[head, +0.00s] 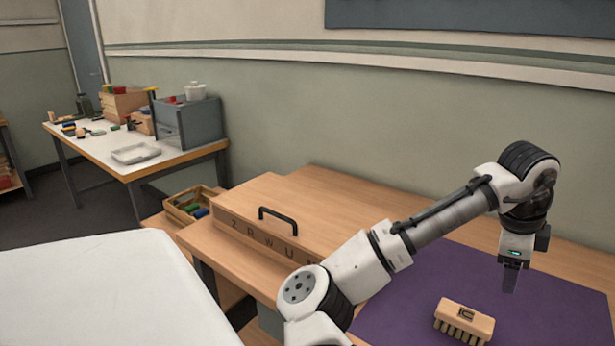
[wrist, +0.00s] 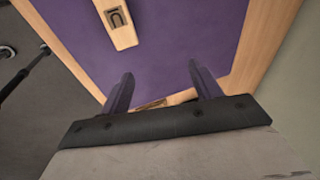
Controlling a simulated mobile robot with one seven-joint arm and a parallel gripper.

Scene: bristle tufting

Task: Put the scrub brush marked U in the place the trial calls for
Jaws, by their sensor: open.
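A wooden scrub brush (head: 464,321) lies on the purple mat (head: 420,290), its block on top and dark bristle tufts along its near side. Its top bears a dark mark that I cannot read for certain. The same brush shows at the top of the wrist view (wrist: 115,22), cut off by the frame edge. A wooden case (head: 235,232) with a black handle carries the letters Z, R, W and U along its front. My gripper (head: 511,280) is over the mat, behind and right of the brush, pointing down. In the wrist view its fingers (wrist: 160,88) are apart, with nothing held between them.
A white surface (head: 100,290) fills the near left. An open wooden box (head: 188,205) with coloured blocks stands beyond the case. A side table (head: 95,150) holds a tray, bins and small items. A small wooden patch (wrist: 150,104) shows between the fingers, unclear.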

